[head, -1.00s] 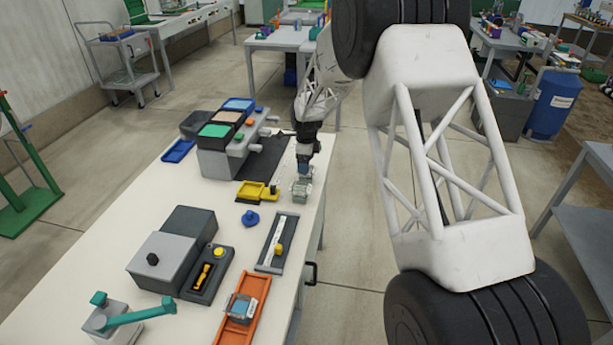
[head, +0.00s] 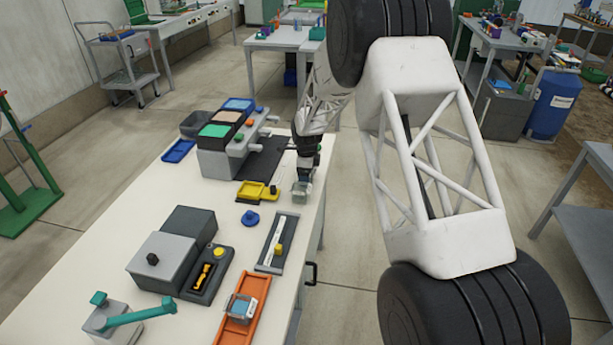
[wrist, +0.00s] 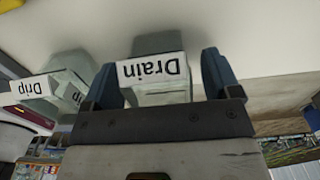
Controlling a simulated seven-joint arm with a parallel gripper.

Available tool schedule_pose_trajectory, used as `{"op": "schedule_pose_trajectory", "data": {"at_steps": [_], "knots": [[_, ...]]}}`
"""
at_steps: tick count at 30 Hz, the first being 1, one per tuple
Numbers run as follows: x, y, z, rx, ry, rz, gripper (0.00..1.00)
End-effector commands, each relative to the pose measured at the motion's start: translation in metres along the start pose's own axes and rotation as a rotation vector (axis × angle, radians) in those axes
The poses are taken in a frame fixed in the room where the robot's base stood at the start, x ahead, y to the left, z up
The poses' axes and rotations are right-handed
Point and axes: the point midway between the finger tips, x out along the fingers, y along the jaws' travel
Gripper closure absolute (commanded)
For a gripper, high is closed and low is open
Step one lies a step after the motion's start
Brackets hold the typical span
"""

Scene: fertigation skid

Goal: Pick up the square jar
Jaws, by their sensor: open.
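A pale grey-green, box-shaped jar labelled "Drain" (wrist: 153,72) stands between my gripper's two blue fingers in the wrist view, with gaps at its sides. It also shows as a small pale jar (head: 300,194) near the table's right edge in the head view. My gripper (wrist: 160,70) is open around it, pointing down at the table; it also shows in the head view (head: 303,180). A similar jar labelled "Drip" (wrist: 45,88) stands to the left in the wrist view, outside the fingers. My gripper partly hides both jars.
A blue knob (head: 250,217), a dark slide plate (head: 266,262) and an orange tray (head: 258,317) with a jar lie nearer.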

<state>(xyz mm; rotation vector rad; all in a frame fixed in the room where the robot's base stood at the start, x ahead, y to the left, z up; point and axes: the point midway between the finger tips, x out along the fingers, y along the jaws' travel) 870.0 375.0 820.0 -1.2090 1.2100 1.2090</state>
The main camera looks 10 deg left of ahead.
Motion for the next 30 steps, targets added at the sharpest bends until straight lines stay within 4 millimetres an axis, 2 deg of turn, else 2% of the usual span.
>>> {"op": "schedule_pose_trajectory", "data": {"at_steps": [17,27,30], "knots": [[0.0004,-0.0001,0.0001,0.000,0.000,-0.001,0.19],[0.0004,-0.0001,0.0001,0.000,0.000,-0.001,0.70],[0.0003,-0.0002,0.0001,0.000,0.000,-0.001,0.70]]}}
